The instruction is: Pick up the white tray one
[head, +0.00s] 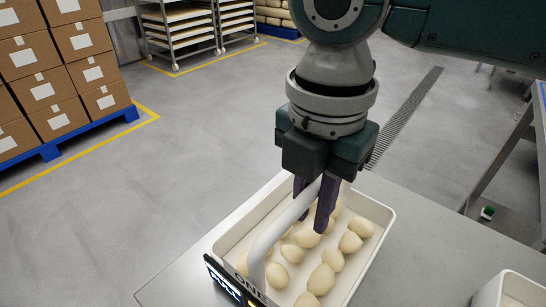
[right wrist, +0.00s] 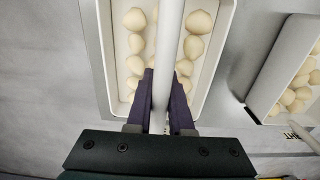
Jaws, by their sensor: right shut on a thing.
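The white tray one (head: 378,212) stands on the grey table in the head view, with several pale dough pieces in it. A white bar handle (head: 283,222) arches over the tray, and the letters "ONE" show at its near end. My right gripper (head: 312,207) is above the tray with its purple fingers shut on the handle. In the right wrist view the handle (right wrist: 168,60) runs between the fingers (right wrist: 163,98), and the tray's wall (right wrist: 221,50) shows beside it. I cannot tell whether the tray touches the table. My left gripper is not in view.
A second white tray (head: 487,294) is at the lower right; it holds dough in the right wrist view (right wrist: 262,99). The grey table (head: 425,230) is bare between the trays. Cardboard boxes (head: 60,75) on a blue pallet and a wheeled rack (head: 185,42) stand far off.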

